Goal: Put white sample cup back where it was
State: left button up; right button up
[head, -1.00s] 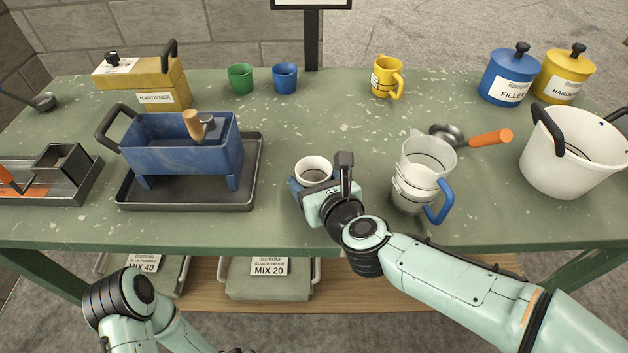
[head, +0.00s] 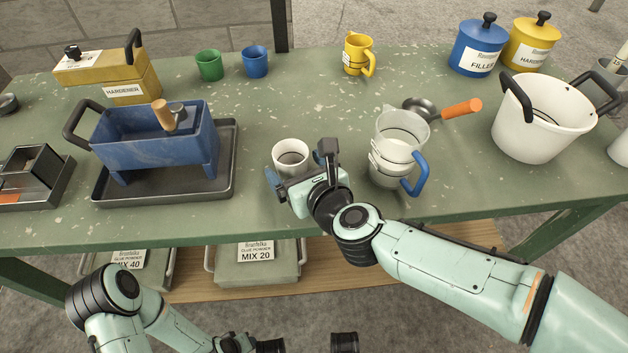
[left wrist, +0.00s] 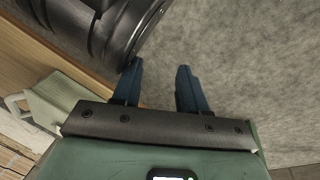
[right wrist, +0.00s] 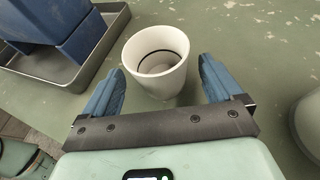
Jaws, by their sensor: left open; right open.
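The white sample cup (head: 291,158) stands upright on the green table, right of the blue trough's tray and left of the clear jug. In the right wrist view the cup (right wrist: 157,83) is just ahead of the fingers, its lower part between the fingertips, with gaps on both sides. It looks empty, with a dark line inside. My right gripper (right wrist: 162,73) is open, low at the table's front side. My left gripper (left wrist: 160,80) is open and empty, low over the floor in front of the table.
A clear jug with a blue handle (head: 402,135) stands close right of my right gripper. The blue trough (head: 150,145) sits on a dark tray (head: 222,185) at left. Green (head: 209,66) and blue (head: 255,62) cups and a yellow mug (head: 358,55) stand behind.

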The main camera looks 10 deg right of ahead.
aim_at(298, 169)
jog(key=p+v, duration=0.1)
jog(key=v, duration=0.5)
jog(key=shift+r, duration=0.2)
jog(key=shift+p+v, duration=0.45)
jog(key=shift+v, duration=0.6)
jog(key=shift+s+d, duration=0.1)
jog(key=shift+s, duration=0.35)
pick_arm(q)
jog(key=shift+t, duration=0.5)
jog(key=r, duration=0.1)
jog(key=w+r, duration=0.1)
jog(key=d+r, duration=0.1)
jog(key=shift+w+d+r, duration=0.1)
jog(key=shift+w+r, duration=0.15)
jog(key=shift+w, duration=0.1)
